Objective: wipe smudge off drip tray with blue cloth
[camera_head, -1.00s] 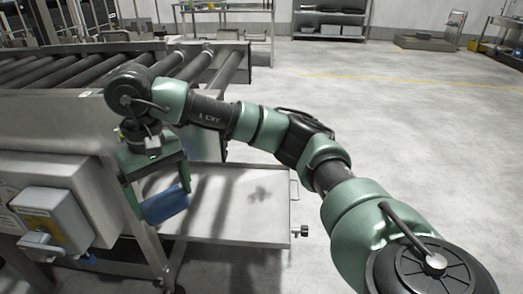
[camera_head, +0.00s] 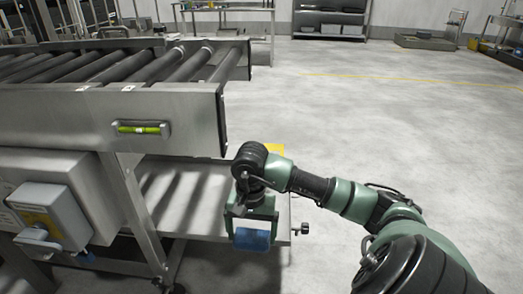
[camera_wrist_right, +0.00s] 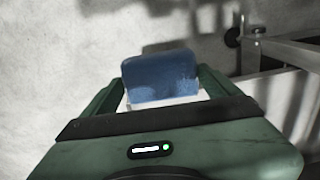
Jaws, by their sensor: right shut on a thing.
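The drip tray (camera_head: 172,198) is a flat grey metal sheet under the end of the roller conveyor, with shadow streaks across it. My right gripper (camera_head: 252,230) is shut on the blue cloth (camera_head: 252,240), which hangs at the tray's front edge near its right corner. I cannot tell whether the cloth touches the tray. In the right wrist view the folded cloth (camera_wrist_right: 160,76) sits between the two green fingers (camera_wrist_right: 160,92). No smudge shows now; my right arm and gripper cover part of the tray's right side. My left gripper is out of view.
The roller conveyor (camera_head: 110,68) stands above the tray, with a green spirit level (camera_head: 140,128) on its side. A grey switch box (camera_head: 45,212) is at left. A black knob (camera_head: 304,228) sticks out at the tray's right corner. Open floor (camera_head: 400,130) lies to the right.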

